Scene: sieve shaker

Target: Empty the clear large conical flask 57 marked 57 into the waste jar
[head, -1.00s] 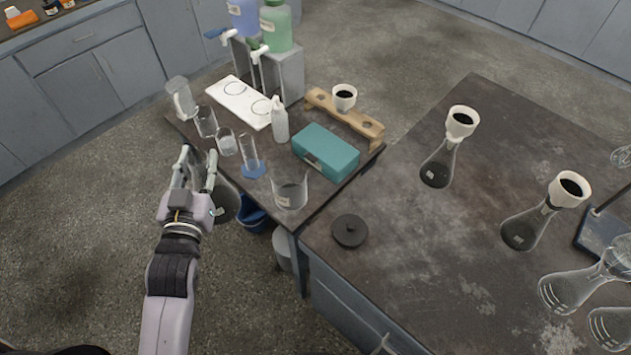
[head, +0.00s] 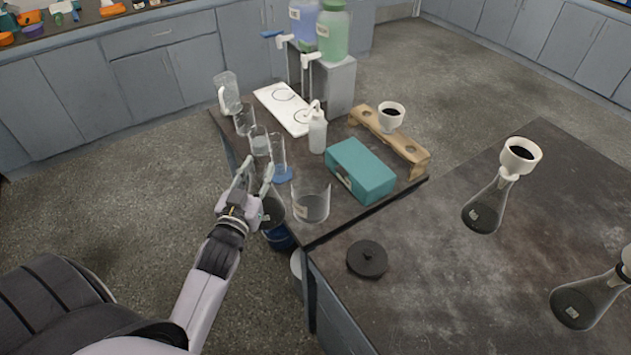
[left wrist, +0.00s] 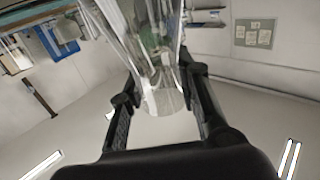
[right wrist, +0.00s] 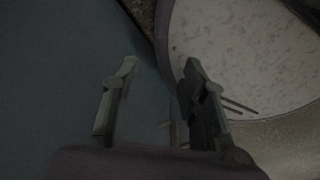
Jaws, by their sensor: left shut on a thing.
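My left gripper (head: 254,182) is shut on a clear conical flask (head: 272,208) at the near left edge of the small dark table. The flask is partly hidden by the fingers, and its label is too small to read. In the left wrist view, clear glass (left wrist: 160,95) lies between the fingers. A wide, open clear jar (head: 311,203) with a pale label, likely the waste jar, stands just right of the flask on the table corner. A black knobbed lid (head: 367,259) lies nearby. My right gripper (right wrist: 160,75) is open and empty, seen only in the right wrist view.
Beakers (head: 260,142), a blue-footed cylinder (head: 280,160) and a wash bottle (head: 317,132) stand behind the jar. A teal box (head: 360,170) and wooden rack (head: 400,145) are to its right. A funnel-topped flask (head: 487,207) stands on the larger bench.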

